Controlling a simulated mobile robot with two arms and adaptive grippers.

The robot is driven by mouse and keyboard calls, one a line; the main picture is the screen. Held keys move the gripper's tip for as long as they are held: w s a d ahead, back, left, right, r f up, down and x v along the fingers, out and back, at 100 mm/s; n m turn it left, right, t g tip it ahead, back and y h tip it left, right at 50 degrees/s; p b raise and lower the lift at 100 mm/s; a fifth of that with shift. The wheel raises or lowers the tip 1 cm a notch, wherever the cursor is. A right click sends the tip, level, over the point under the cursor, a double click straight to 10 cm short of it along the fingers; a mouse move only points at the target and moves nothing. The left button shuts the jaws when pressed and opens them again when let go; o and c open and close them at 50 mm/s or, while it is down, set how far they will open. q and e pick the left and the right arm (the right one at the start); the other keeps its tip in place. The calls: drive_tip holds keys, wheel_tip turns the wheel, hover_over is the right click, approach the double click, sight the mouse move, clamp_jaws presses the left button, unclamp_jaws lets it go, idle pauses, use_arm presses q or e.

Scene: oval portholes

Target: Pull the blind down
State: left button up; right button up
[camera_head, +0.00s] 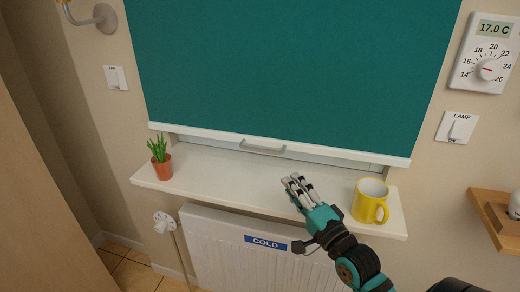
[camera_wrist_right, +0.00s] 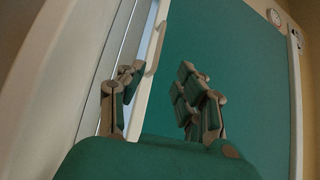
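The teal blind (camera_head: 290,70) covers most of the window, with a strip of window showing between its white bottom bar (camera_head: 340,153) and the sill. A grey pull handle (camera_head: 262,149) sits in the middle of the bar. My right gripper (camera_head: 296,184) is in front of the sill, below and right of the handle and apart from it. In the right wrist view its fingers (camera_wrist_right: 160,95) are spread with nothing between them. The blind (camera_wrist_right: 235,60) and handle (camera_wrist_right: 154,55) show beyond them. My left gripper is not in view.
A yellow mug (camera_head: 369,201) stands on the white sill (camera_head: 225,178) just right of my right gripper. A potted plant (camera_head: 161,160) stands at the sill's left end. A radiator (camera_head: 220,235) is below. A small wooden shelf (camera_head: 492,222) is at right.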

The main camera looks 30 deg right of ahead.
sight(260, 151)
drive_tip(key=w+p, duration=0.1)
drive_tip(key=w, duration=0.4)
drive_tip(key=w+r+p, duration=0.1)
drive_tip(key=w, duration=0.4)
drive_tip(key=w+d+r+p, duration=0.1)
drive_tip(key=w+p, duration=0.1)
drive_tip(key=w, duration=0.4)
drive_tip(key=shift+w, duration=0.1)
drive_tip(key=shift+c, duration=0.3)
clamp_jaws()
